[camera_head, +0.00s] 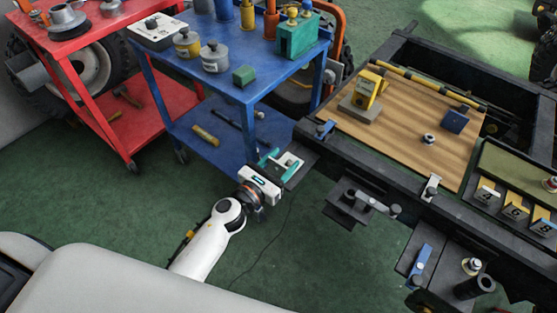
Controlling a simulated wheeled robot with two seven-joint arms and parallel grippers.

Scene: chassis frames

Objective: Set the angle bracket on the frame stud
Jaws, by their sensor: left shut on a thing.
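My left gripper (281,164), with teal fingertips, is shut on a small pale metal piece (289,159) that looks like the angle bracket. The fingers partly cover it, so its full shape is hidden. It is held near a dark plate (301,166) at the left side of the black chassis frame (385,172); whether they touch is unclear. I cannot tell for certain which part is the frame stud; an upright metal stud-like part (471,266) stands on a dark bracket at the lower right. My right gripper is not in view.
A blue cart (248,92) with cans and a green box stands behind the gripper, a red cart (75,48) farther left. A wooden board (400,135) on the frame carries a yellow device (368,90) and a blue block (455,120). Green floor (300,240) is clear.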

